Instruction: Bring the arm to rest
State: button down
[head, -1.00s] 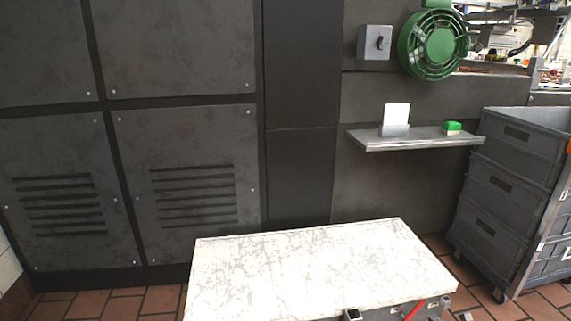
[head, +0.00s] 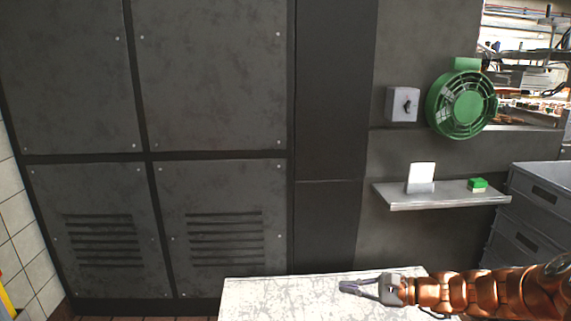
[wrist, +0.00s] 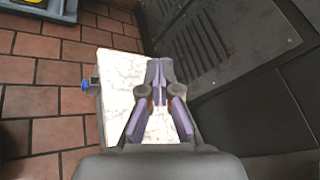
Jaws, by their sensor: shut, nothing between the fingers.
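My gripper (head: 346,287) is at the lower right of the head view, on the end of my copper-coloured arm, which reaches in from the right edge. The fingers point left, in front of the white marbled table top (head: 265,295). In the wrist view my gripper (wrist: 158,68) has its fingertips together with nothing between them. The table top (wrist: 118,75) lies beyond the fingers there, bare where it shows.
Dark panels with vents (head: 224,240) stand behind the table. On the right are a metal shelf (head: 435,199) with a white card (head: 422,174) and a green block (head: 477,184), a green fan (head: 462,104), a switch box (head: 403,103) and grey crates (head: 535,220).

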jog(key=s+a+r+n+g+h+p, duration=0.2)
jog(key=s+a+r+n+g+p, duration=0.3)
jog(key=s+r, duration=0.4)
jog(key=s+a+r+n+g+h+p, duration=0.3)
jog(key=s+a+r+n+p, duration=0.3)
jog(key=s, duration=0.5)
jog(key=s+d+r+n+h+p, duration=0.2)
jog(key=s+d+r+h+p, duration=0.2)
jog(key=s+d+r+p, duration=0.2)
jog(key=s+d+r+n+h+p, duration=0.2)
jog(key=s+d+r+h+p, duration=0.3)
jog(key=s, duration=0.5)
jog(key=shift+s+d+r+p, duration=0.35)
jog(key=shift+d+r+p, duration=0.25)
jog(key=shift+d+p, duration=0.6)
